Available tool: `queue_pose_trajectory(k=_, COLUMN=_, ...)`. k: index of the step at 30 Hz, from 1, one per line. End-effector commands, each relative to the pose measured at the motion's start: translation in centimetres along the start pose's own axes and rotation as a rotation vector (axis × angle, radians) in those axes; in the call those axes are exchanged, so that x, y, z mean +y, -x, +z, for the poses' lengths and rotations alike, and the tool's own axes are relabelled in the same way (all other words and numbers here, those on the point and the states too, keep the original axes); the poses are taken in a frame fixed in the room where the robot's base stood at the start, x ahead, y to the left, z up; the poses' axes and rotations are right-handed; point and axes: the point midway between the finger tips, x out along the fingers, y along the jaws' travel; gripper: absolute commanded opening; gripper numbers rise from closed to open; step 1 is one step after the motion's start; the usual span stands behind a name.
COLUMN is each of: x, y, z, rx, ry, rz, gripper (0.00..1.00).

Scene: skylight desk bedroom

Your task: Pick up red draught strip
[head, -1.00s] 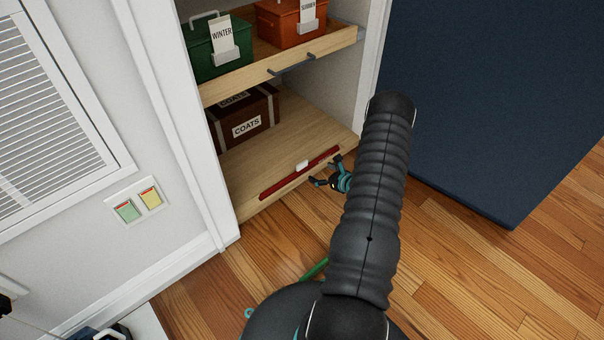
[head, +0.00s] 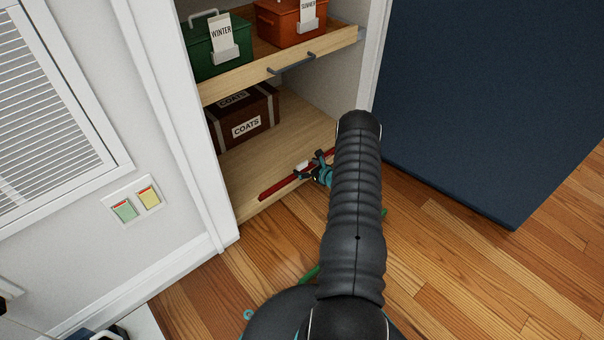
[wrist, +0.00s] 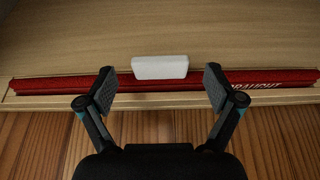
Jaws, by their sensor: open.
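The red draught strip (head: 275,189) lies along the front edge of the lowest cupboard shelf. In the wrist view the strip (wrist: 45,84) runs across the whole picture, with "DRAUGHT" lettering at its right. A white block (wrist: 160,67) sits at its middle; it also shows in the head view (head: 302,166). My gripper (wrist: 158,82) is open, its fingers on either side of the white block in the picture. In the head view my gripper (head: 312,167) is at the strip's middle. I cannot tell whether the fingers touch it. My arm hides the strip's right part.
A brown "COATS" box (head: 243,122) stands at the back of the lowest shelf (head: 250,162). Above is a shelf with a handle (head: 291,64), a green "WINTER" box (head: 217,55) and an orange box (head: 285,20). A dark blue panel (head: 490,100) stands at right. Green pieces lie on the floor.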

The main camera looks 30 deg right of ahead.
Motion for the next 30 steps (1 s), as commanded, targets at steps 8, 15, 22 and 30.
queue_pose_trajectory(k=8, x=0.0, y=-2.3, z=-0.1, rx=0.0, ry=-0.001, rz=0.0, gripper=0.92)
queue_pose_trajectory(k=15, x=0.0, y=-2.3, z=0.0, rx=0.0, ry=-0.001, rz=0.0, gripper=0.79)
queue_pose_trajectory(k=22, x=0.0, y=-2.3, z=0.0, rx=0.0, ry=0.0, rz=0.0, gripper=0.22)
queue_pose_trajectory(k=30, x=0.0, y=-2.2, z=0.2, rx=0.0, ry=0.001, rz=0.0, gripper=0.2)
